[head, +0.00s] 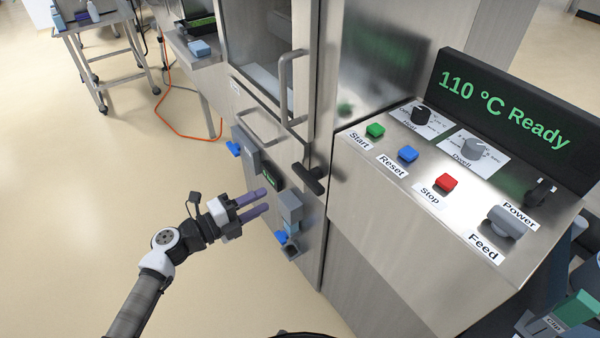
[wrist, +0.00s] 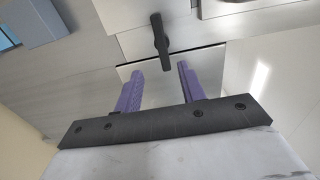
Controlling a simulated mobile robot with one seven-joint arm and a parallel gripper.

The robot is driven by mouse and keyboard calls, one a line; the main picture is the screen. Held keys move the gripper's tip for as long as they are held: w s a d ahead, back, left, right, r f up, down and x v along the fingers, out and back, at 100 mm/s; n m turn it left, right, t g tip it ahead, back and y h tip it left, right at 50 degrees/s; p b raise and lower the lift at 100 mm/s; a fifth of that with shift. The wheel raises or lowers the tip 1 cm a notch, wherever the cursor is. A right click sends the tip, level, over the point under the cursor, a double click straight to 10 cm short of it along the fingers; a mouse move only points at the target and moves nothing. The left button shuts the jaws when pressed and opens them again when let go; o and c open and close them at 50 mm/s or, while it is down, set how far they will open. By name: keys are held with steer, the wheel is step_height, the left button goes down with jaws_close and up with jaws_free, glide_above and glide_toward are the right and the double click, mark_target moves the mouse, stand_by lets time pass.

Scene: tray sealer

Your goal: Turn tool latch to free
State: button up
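A black T-shaped handle (head: 313,180), which looks like the tool latch, sticks out from the steel front of the tray sealer. In the wrist view the dark handle (wrist: 160,35) stands nearly upright in the picture, beyond the fingertips and roughly in line with the gap between them. My gripper (head: 266,199) is left of and below the handle in the head view, apart from it. Its two purple fingers (wrist: 160,69) are spread with nothing between them. No marking for the latch's positions is readable.
A steel door handle (head: 286,90) stands out above the latch. Grey blocks with blue parts (head: 287,238) jut from the front near my gripper. The control panel (head: 405,180) with buttons and knobs is at right; its display (head: 505,112) reads 110 °C Ready.

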mark_target(303, 179)
steer(key=p+x, duration=0.4)
steer(key=x, duration=0.8)
steer(key=shift+d+r, duration=0.15)
steer(key=shift+r, duration=0.05)
steer(key=shift+w+d+f, duration=0.1)
steer(key=shift+w+d, duration=0.25)
steer(key=shift+d, duration=0.15)
steer(key=shift+c, duration=0.4)
steer(key=c, duration=0.6)
